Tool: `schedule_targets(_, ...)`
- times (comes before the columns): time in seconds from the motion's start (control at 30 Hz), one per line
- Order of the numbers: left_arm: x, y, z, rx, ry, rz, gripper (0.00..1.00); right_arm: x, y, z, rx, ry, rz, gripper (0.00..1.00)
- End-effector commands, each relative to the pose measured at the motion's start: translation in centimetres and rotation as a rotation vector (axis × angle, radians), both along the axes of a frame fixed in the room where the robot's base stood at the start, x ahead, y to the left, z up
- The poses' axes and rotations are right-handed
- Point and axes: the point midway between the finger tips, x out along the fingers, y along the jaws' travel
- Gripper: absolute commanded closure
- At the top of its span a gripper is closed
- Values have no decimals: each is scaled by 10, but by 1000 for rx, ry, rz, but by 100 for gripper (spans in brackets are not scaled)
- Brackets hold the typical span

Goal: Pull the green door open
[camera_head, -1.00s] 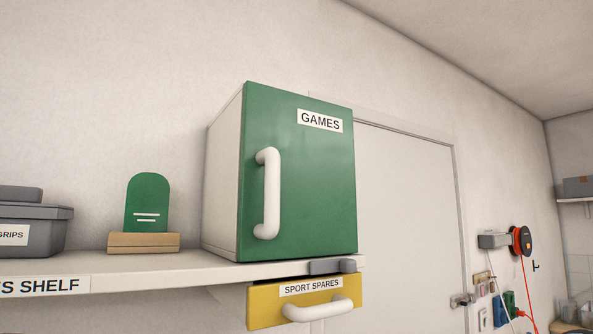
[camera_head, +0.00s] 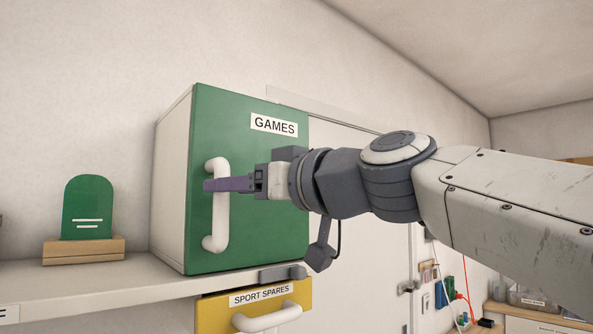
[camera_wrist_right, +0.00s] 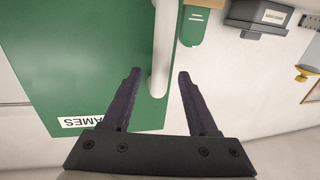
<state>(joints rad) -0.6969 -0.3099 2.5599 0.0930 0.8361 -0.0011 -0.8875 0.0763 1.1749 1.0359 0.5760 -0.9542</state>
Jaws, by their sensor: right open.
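The green door (camera_head: 265,215) with the GAMES label is shut on a white cabinet on the shelf. Its white vertical handle (camera_head: 217,235) is near the door's left edge. My left gripper is not in view.
A yellow SPORT SPARES drawer (camera_head: 215,310) with a white handle is below the shelf (camera_head: 90,285). A green plaque on a wooden base (camera_head: 85,250) stands to the left. A grey block (camera_head: 283,273) is at the shelf's front edge beneath the door.

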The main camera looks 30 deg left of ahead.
Motion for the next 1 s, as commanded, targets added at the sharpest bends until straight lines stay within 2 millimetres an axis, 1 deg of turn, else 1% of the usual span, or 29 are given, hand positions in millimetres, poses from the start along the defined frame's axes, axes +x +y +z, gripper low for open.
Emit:
schedule_targets(0.03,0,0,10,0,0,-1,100,1,10,4,-3,3,3,41)
schedule_targets(0.2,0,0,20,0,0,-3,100,5,28,2,-1,1,2,41)
schedule_targets(0.33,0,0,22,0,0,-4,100,6,33,1,0,0,0,41)
schedule_targets(0.57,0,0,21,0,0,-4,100,7,34,0,0,0,-1,41)
schedule_targets(0.6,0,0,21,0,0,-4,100,7,34,0,0,0,-1,48)
schedule_targets(0.63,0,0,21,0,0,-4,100,7,33,0,0,0,-1,60)
schedule_targets(0.67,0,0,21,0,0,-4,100,7,33,0,0,0,-1,71)
schedule_targets(0.7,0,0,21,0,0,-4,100,7,33,0,0,0,-1,87)
schedule_targets(0.73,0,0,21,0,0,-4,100,7,33,0,0,0,-1,98)
schedule_targets(0.77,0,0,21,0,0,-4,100,7,33,0,0,0,-1,100)
schedule_targets(1.0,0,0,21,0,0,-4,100,7,33,0,0,0,-2,100)
